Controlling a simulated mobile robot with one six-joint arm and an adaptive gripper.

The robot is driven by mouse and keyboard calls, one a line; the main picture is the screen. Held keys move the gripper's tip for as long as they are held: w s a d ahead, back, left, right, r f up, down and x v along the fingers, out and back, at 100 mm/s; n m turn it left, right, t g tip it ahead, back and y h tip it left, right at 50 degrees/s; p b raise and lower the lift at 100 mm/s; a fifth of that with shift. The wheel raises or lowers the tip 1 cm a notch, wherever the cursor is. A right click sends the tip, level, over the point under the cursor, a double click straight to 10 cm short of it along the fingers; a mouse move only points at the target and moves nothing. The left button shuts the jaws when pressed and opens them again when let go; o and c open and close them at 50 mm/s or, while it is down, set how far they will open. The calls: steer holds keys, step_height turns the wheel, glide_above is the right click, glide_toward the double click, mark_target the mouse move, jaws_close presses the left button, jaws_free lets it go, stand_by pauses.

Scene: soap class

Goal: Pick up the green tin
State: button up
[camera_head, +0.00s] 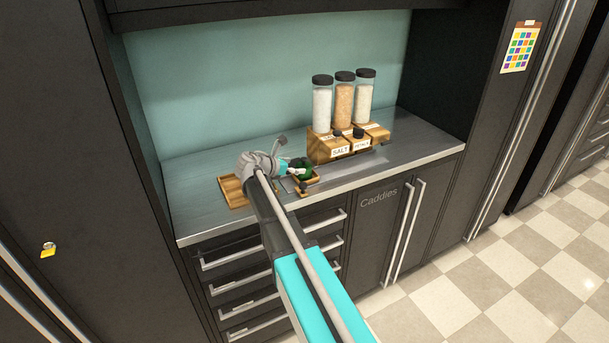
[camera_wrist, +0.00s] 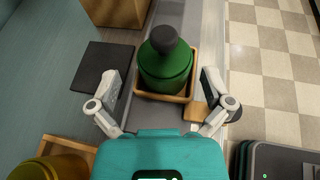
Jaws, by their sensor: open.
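The green tin (camera_wrist: 165,68) stands upright in a small wooden tray (camera_wrist: 148,95) in the wrist view, with a dark round knob on top. In the head view the green tin (camera_head: 303,169) shows partly behind my gripper, near the counter's front edge. My gripper (camera_wrist: 161,78) is open, with one finger on each side of the tin and visible gaps between. I cannot tell how high the fingertips are against the tin. My gripper also shows in the head view (camera_head: 292,168), beside the tin.
Another wooden tray (camera_head: 229,190) lies to the left; the wrist view shows a yellowish round thing (camera_wrist: 46,169) there. A dark square plate (camera_wrist: 101,66) lies left of the tin. A wooden rack (camera_head: 320,149) with jars stands behind right. The counter (camera_head: 195,213) is bare at front left.

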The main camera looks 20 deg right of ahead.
mark_target(301, 165)
steer(key=b+x, duration=0.1)
steer(key=x, duration=0.2)
steer(key=shift+s+d+f+b, duration=0.2)
steer(key=shift+f+b, duration=0.05)
steer(key=shift+b, duration=0.15)
steer(key=shift+x, duration=0.85)
steer(key=shift+r, duration=0.1)
steer(key=c, duration=1.1)
steer(key=shift+r, duration=0.15)
